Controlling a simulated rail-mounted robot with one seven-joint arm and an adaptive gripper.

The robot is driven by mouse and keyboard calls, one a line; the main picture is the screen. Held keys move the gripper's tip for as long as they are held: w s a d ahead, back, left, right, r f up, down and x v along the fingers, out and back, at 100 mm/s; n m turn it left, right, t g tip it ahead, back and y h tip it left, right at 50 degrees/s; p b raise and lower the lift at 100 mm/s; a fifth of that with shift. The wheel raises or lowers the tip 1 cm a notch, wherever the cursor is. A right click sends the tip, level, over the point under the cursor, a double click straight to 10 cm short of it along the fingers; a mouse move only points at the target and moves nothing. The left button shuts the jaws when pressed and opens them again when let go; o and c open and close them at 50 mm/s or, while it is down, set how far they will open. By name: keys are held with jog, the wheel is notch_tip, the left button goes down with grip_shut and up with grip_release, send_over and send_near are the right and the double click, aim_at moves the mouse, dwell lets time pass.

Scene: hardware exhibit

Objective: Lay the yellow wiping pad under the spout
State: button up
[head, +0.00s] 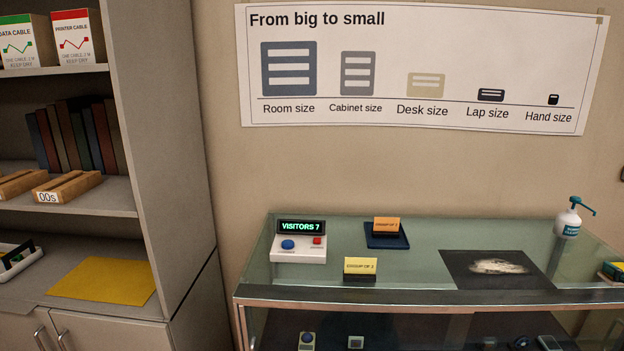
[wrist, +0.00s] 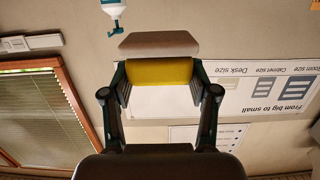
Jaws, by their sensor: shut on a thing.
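The yellow wiping pad (wrist: 159,71) is between the fingers of my gripper (wrist: 158,82) in the wrist view. My gripper is shut on it, and it is held up in the air with wall behind it. A pale slab shows just beyond the yellow; I cannot tell whether it is part of the pad. The white pump bottle with a teal spout (head: 568,218) stands upright at the back right of the glass counter. It also shows upside down at the top of the wrist view (wrist: 115,10). My gripper is outside the head view.
The glass counter (head: 420,297) holds a visitor counter box (head: 300,243), an orange card (head: 387,226), a yellow card (head: 360,267) and a dark sheet with a pale smear (head: 455,270). A yellow-green item (head: 613,271) is cut off at right. Shelves stand left.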

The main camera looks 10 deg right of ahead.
dwell(0.5)
jog(key=p, duration=0.4)
send_over(569, 274)
jog(key=s, duration=0.3)
jog(key=f, duration=0.5)
jog(key=shift+s+a+f, duration=0.15)
jog(key=shift+a+f, duration=0.15)
jog(key=shift+a, duration=0.1)
jog(key=w, duration=0.1)
jog(key=w+f, duration=0.2)
jog(key=shift+d, duration=0.3)
jog(key=shift+f+b, duration=0.3)
jog(key=shift+b, duration=0.3)
jog(key=o, duration=1)
jog(key=p, duration=0.2)
jog(key=shift+r+p, duration=0.3)
